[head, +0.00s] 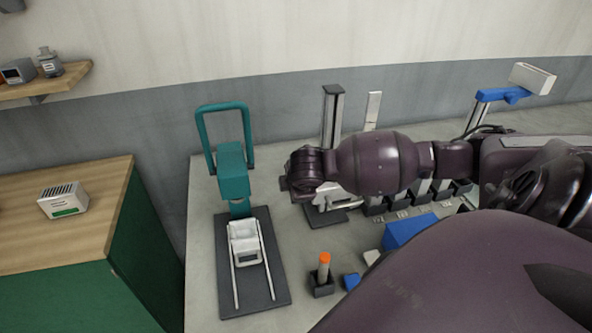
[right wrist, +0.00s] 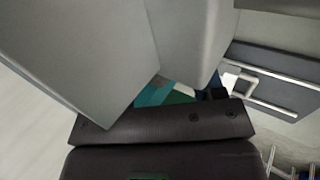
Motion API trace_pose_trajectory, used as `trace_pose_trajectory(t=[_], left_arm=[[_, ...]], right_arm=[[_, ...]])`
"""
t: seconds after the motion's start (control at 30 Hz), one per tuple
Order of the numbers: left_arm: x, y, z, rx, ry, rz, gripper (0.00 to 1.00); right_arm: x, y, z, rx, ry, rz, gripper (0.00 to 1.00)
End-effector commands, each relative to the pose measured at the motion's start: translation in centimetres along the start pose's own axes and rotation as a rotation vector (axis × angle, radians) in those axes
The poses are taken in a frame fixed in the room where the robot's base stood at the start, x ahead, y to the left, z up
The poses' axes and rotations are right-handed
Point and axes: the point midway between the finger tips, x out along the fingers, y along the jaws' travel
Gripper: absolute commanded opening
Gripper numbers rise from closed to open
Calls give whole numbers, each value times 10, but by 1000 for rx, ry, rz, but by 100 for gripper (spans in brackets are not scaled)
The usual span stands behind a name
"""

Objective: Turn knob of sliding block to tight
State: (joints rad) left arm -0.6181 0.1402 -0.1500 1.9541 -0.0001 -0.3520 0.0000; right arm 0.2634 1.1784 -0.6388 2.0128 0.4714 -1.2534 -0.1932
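In the head view my right arm reaches in from the right, and its gripper end (head: 298,178) is in front of a stand with an upright metal post (head: 333,112). The arm crosses the lower part of the post. The sliding block and its knob cannot be made out; the arm may cover them. In the right wrist view two large pale grey surfaces (right wrist: 80,55) fill the upper left above a dark bar. I cannot tell whether the right gripper is open or shut, or whether it touches anything. My left gripper is not in view.
A teal press (head: 233,172) on a dark base stands left of the gripper. An orange-tipped tool (head: 325,262) stands in a small dark holder in front. A blue clamp arm (head: 504,95) is at the back right. A wooden-topped green cabinet (head: 90,200) is at the left.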

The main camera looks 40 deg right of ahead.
Motion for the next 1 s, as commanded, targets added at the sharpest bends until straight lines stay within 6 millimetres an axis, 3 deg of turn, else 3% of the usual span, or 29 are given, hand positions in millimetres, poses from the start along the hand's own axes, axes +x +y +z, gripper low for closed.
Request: trace_pose_trajectory(t=[0.23,0.37,0.8,1.0], left_arm=[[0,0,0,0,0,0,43],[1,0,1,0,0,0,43],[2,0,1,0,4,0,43],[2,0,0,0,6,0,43]], right_arm=[[-2,0,0,0,0,0,62],[-13,0,0,0,1,0,62],[-87,0,0,-1,1,1,62],[-105,0,0,-1,0,0,62]])
